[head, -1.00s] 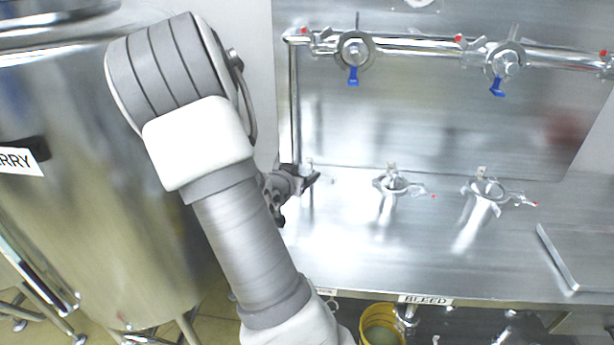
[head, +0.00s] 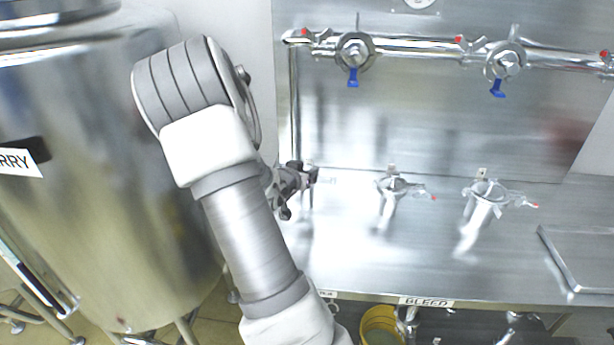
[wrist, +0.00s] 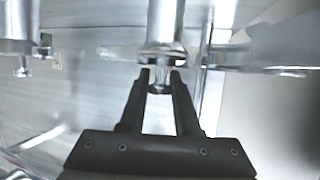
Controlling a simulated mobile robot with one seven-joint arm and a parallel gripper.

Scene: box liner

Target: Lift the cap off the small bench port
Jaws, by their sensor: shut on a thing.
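My gripper (head: 312,174) is at the back left of the steel bench, near the left vertical pipe. In the wrist view, my gripper (wrist: 160,76) has its two dark fingers closed on a small shiny metal piece, the cap (wrist: 159,88). A wider metal cylinder with a flange (wrist: 163,50) shows right beyond the fingertips. In the head view the gripper hides the cap and most of the small port. I cannot tell whether the cap still touches the port.
Two clamped ports, one in the middle (head: 393,187) and one to the right (head: 486,192), stand on the bench (head: 370,265). A pipe with blue-handled valves (head: 354,52) runs along the back panel. A big steel tank (head: 90,180) stands left. A yellow bucket (head: 380,325) is below.

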